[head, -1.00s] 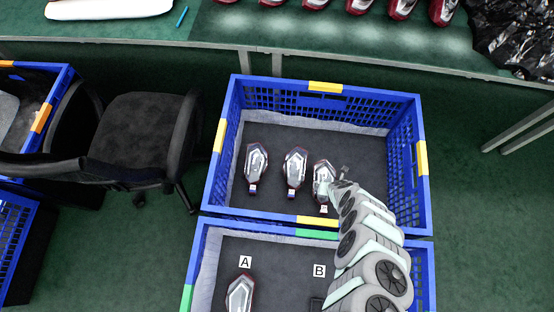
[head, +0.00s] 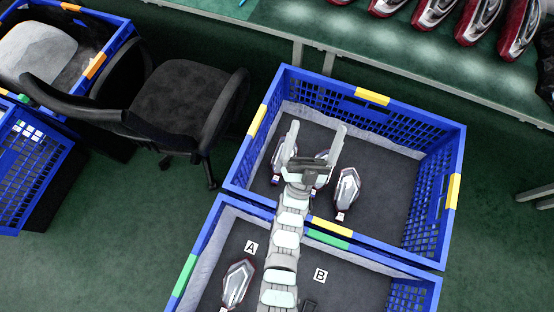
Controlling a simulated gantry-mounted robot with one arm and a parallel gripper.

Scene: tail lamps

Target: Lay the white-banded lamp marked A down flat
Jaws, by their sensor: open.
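Three silver-and-red lamps lie in the far blue crate (head: 455,190). The left lamp (head: 277,163) is partly hidden by my gripper's left finger, and the middle lamp (head: 322,157) is mostly hidden behind my gripper. The right lamp (head: 346,188) is clear, with a small pale tag at its near end. A card marked A (head: 251,247) is in the near crate (head: 196,258), just above another lamp (head: 238,281) lying there. I cannot clearly make out a white band on that lamp. My gripper (head: 317,128) is open and empty above the left and middle lamps, its fingers pointing away.
A card marked B (head: 320,275) and a small dark object (head: 309,306) are in the near crate. A black office chair (head: 180,105) stands left of the crates. A bench (head: 390,55) with several lamps runs behind. The far crate's right half is clear.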

